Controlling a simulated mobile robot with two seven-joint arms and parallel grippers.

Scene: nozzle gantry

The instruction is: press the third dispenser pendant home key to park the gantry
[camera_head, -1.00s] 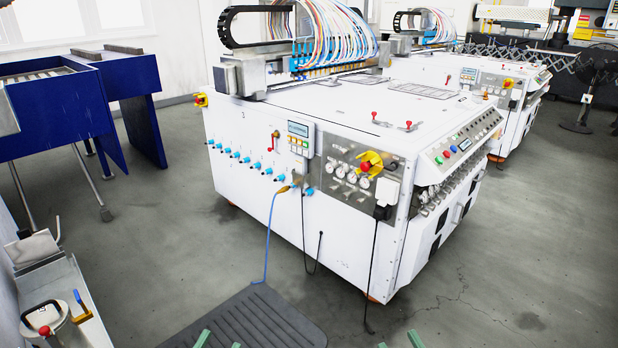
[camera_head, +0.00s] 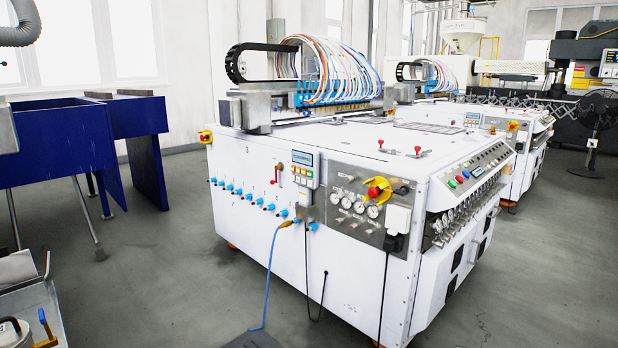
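The white dispenser machine (camera_head: 340,262) stands in the middle of the head view, with a small "3" on its left front face. A grey pendant (camera_head: 305,169) with a small screen and coloured keys is mounted on that face near the top edge. The keys are too small to tell which is the home key. The gantry (camera_head: 322,100), with its bundle of coloured hoses and black cable chain, sits on top toward the back. Neither of my grippers is in view.
A yellow and red stop knob (camera_head: 378,189) and gauges (camera_head: 359,206) are right of the pendant. A blue hose (camera_head: 270,277) and black cables hang in front. Blue tables (camera_head: 62,145) stand at left, a cart (camera_head: 32,312) at lower left. A second dispenser (camera_head: 530,150) and a fan (camera_head: 596,118) are behind right.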

